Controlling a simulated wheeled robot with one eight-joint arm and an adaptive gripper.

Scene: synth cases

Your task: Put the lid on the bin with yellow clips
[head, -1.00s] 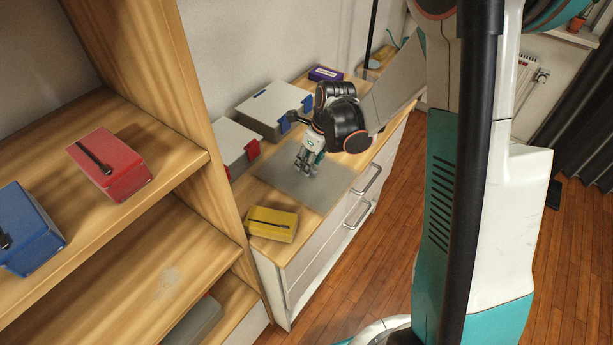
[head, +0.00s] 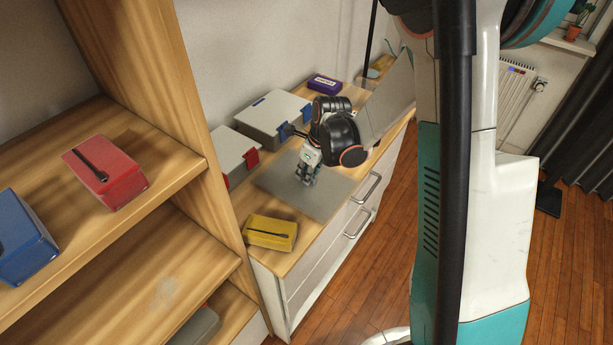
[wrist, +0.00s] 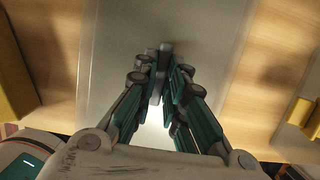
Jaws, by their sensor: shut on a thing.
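A flat grey lid (head: 268,184) lies on the wooden dresser top, between the grey bins and a yellow box (head: 272,231). My gripper (head: 305,180) points down over the lid's middle. In the wrist view my gripper (wrist: 160,70) is shut on a small grey handle (wrist: 165,47) that stands up from the lid (wrist: 110,60). I cannot tell whether the lid is lifted at all. Yellow parts show at the left (wrist: 12,85) and right (wrist: 302,110) edges of the wrist view. I cannot make out a bin with yellow clips.
A grey bin with blue clips (head: 272,112) and one with red clips (head: 233,152) stand along the wall. A purple box (head: 325,82) is behind. The wooden shelf (head: 165,185) at left holds a red box (head: 104,172) and a blue box (head: 22,238).

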